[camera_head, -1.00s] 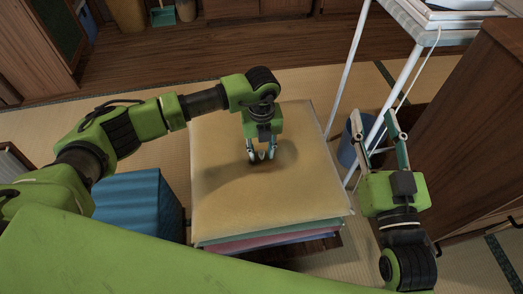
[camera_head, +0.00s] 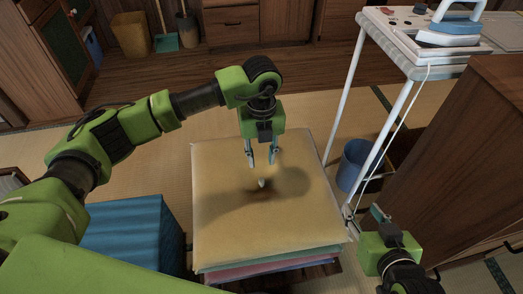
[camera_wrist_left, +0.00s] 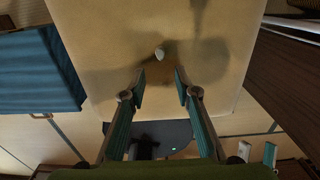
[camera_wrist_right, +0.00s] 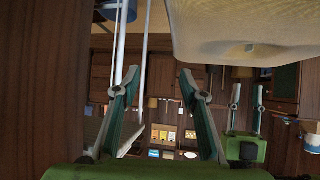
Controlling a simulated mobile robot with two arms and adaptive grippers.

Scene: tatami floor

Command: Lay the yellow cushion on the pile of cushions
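The yellow cushion (camera_head: 225,215) lies flat on top of the pile of cushions (camera_head: 270,262), whose green and pink edges show below it. Its edges roughly line up with the pile. A small pale tuft (camera_head: 262,183) stands in a dimple at its middle; the tuft also shows in the left wrist view (camera_wrist_left: 159,54). My left gripper (camera_head: 262,162) is open and empty above the cushion, apart from the tuft. The left wrist view shows its fingers (camera_wrist_left: 160,80) spread. My right gripper (camera_wrist_right: 160,78) is open and empty, low beside the pile's right side; its fingers are partly hidden in the head view.
A blue box-like seat (camera_head: 130,235) stands left of the pile. At the right are a white-legged ironing stand (camera_head: 340,100) with an iron (camera_head: 450,32), a blue bin (camera_head: 355,165) and a wooden cabinet (camera_head: 470,150). Open tatami lies behind the pile.

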